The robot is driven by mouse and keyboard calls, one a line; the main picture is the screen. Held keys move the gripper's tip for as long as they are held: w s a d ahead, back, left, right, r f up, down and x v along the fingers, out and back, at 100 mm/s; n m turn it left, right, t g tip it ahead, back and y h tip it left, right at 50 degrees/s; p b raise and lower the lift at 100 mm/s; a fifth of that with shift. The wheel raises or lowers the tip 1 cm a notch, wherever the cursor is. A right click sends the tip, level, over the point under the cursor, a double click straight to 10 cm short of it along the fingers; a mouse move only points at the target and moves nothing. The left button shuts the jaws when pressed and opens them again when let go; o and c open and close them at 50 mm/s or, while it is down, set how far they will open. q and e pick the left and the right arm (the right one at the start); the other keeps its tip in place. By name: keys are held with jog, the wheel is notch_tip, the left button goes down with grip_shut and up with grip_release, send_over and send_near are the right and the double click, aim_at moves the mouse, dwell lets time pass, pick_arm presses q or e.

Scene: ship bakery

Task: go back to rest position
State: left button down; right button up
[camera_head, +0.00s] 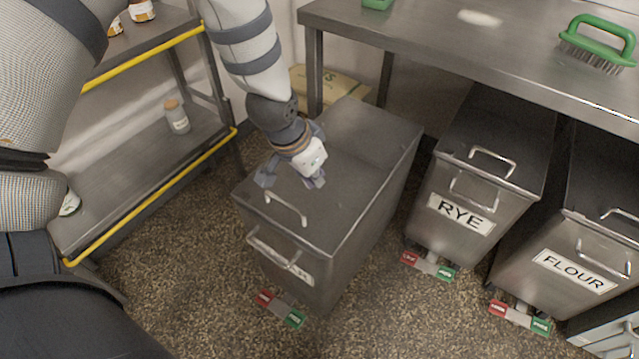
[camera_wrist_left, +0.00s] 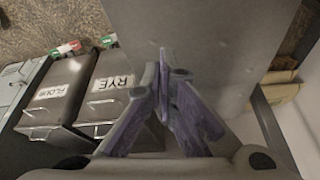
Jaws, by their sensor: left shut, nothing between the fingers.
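My left gripper (camera_head: 290,180) hangs from the arm that comes down from the upper left. It is above the closed lid of a steel bin (camera_head: 350,150), near the lid's handle (camera_head: 286,208). In the left wrist view the fingers (camera_wrist_left: 163,62) meet at their tips with nothing between them, and the bin's grey lid (camera_wrist_left: 200,40) fills the area beyond. I cannot tell whether the fingertips touch the lid. My right gripper is in neither view.
A rye bin (camera_head: 490,170) and a flour bin (camera_head: 602,220) stand under a steel table (camera_head: 440,35) at right. A green brush (camera_head: 598,45) lies on the table. A yellow-edged shelf (camera_head: 140,165) with a small jar (camera_head: 176,117) stands at left. Speckled floor (camera_head: 180,290) is open in front.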

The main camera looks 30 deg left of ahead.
pick_arm(q)
jog(key=s+d+f+n+g, duration=0.1)
jog(key=s+f+g, duration=0.1)
jog(key=s+f, duration=0.4)
jog(key=s+d+f+n+g, duration=0.1)
jog(key=s+f, duration=0.3)
jog(key=s, duration=0.5)
jog(key=s+f+n+g+y, duration=0.1)
jog(key=s+f+g, duration=0.1)
jog(key=s, duration=1.6)
jog(key=shift+s+n+g, duration=0.3)
jog(key=shift+s+g, duration=0.1)
jog(key=shift+g, duration=0.1)
jog(key=shift+a, duration=0.1)
